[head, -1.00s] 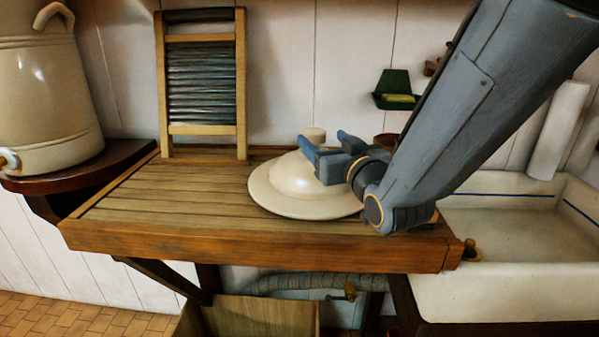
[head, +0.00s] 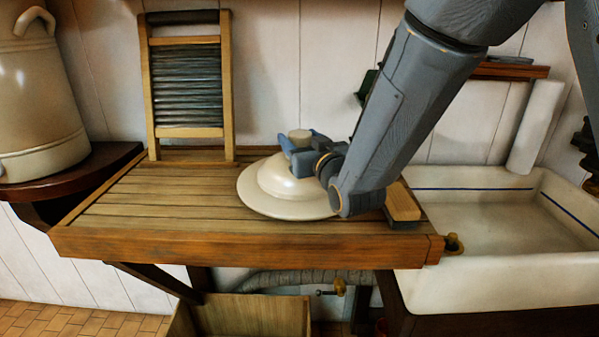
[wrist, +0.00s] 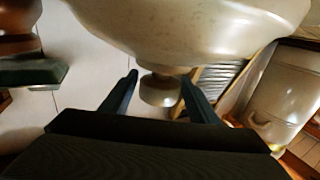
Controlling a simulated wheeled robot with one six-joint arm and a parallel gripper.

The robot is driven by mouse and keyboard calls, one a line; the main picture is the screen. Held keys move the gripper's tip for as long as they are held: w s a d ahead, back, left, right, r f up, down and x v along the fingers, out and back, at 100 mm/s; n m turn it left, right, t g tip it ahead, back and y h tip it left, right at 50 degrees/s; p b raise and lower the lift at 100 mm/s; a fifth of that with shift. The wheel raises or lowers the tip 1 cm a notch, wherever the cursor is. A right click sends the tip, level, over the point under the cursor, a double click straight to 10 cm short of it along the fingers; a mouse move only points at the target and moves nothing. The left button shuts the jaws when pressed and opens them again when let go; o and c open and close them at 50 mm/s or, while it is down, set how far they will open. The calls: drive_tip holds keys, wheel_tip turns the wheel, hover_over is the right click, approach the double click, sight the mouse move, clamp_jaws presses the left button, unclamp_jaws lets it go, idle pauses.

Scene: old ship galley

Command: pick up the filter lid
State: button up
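The filter lid (head: 262,197) is a cream dome with a wide flat brim and a round knob on top. It lies on the slatted wooden drainboard (head: 150,243), right of its middle. My gripper (head: 304,140) reaches in from the right over the dome, with its fingers beside the knob. In the wrist view the open fingers (wrist: 158,84) stand one on each side of the lid's knob (wrist: 158,92), with narrow gaps showing. The lid's right side is partly hidden behind my gripper and arm.
A washboard (head: 187,85) leans on the wall behind the drainboard. A large cream crock (head: 40,95) stands on a shelf at the left. A wooden block or brush (head: 403,203) lies right of my wrist. A white sink (head: 480,220) is at the right.

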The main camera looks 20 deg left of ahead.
clamp_jaws()
drive_tip(key=shift+r, duration=0.15)
